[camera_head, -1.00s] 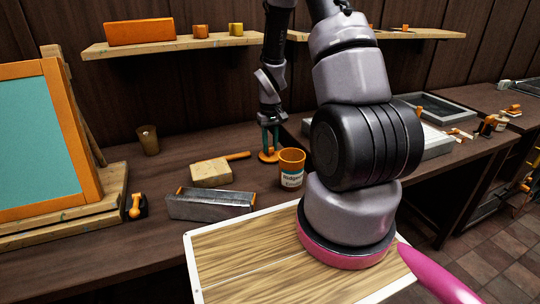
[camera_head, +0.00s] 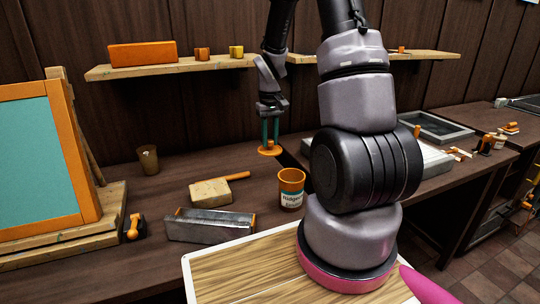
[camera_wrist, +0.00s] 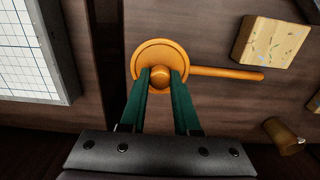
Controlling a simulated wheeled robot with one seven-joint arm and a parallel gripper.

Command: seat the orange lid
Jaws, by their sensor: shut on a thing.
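The orange lid (camera_head: 269,151) is a flat disc with a round knob. My gripper (camera_head: 271,118) points down and is shut on the knob, a green finger on each side. In the wrist view the lid (camera_wrist: 160,51) lies at my fingertips (camera_wrist: 160,78). The lid appears level and above the counter. The jar cannot be made out in the wrist view.
A wooden block (camera_head: 211,192) and an orange handle (camera_head: 236,176) lie left of the jar. A metal trough (camera_head: 210,228) is in front, a brown cup (camera_head: 148,160) at the back left. An orange-framed screen (camera_head: 40,152) stands at left. A shelf (camera_head: 180,67) is above.

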